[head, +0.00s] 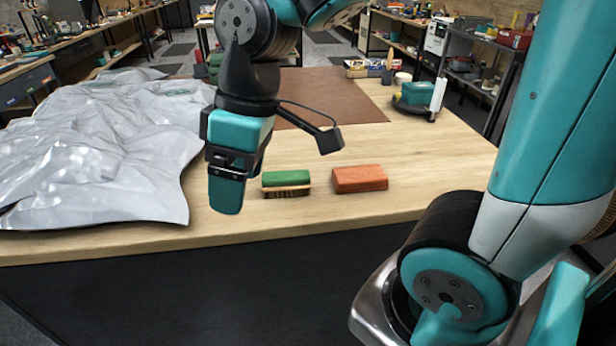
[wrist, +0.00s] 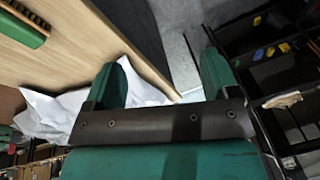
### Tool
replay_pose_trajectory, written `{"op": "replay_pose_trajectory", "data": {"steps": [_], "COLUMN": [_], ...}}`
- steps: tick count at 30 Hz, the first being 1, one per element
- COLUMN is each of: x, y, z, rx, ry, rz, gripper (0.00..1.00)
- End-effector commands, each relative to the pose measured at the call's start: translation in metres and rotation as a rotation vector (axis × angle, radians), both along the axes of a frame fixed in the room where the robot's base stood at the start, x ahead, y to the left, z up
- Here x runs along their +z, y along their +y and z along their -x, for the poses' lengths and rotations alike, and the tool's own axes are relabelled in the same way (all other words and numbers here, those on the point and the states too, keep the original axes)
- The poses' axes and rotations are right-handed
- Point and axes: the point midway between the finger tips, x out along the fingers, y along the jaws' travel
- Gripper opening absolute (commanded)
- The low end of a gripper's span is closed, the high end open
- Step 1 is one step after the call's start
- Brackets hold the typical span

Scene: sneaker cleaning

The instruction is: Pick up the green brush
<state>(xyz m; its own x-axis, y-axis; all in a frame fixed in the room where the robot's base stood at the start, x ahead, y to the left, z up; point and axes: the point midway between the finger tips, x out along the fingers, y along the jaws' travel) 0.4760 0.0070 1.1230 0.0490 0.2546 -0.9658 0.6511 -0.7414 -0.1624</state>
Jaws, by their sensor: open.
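The green brush (head: 287,179) lies on the wooden table near its front edge, green back up, with brown bristles facing the front. It also shows at the upper left of the wrist view (wrist: 22,27), partly cut off by the frame. My gripper (head: 227,192) hangs just left of the brush in the head view, apart from it, pointing down. In the wrist view its two teal fingers (wrist: 165,85) are spread with nothing between them, beyond the table's edge or over it; I cannot tell the exact height.
An orange-brown block (head: 360,179) lies just right of the brush. A crumpled silver sheet (head: 95,150) covers the table's left side. A brown mat (head: 335,97) lies behind, with a teal-and-white item (head: 418,98) at the back right. The wood (head: 430,170) right of the block is clear.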

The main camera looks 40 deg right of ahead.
Motion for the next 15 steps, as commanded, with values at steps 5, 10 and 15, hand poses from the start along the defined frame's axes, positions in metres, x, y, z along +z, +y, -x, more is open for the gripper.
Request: {"op": "replay_pose_trajectory", "data": {"steps": [5, 10, 15], "x": [-0.005, -0.014, -0.03], "y": [-0.095, -0.168, -0.19], "z": [-0.099, -0.14, -0.148], "rx": [0.091, 0.17, 0.205], "ry": [-0.016, 0.012, 0.029], "rz": [0.162, 0.243, 0.261], "gripper": [0.81, 0.81, 0.81]}}
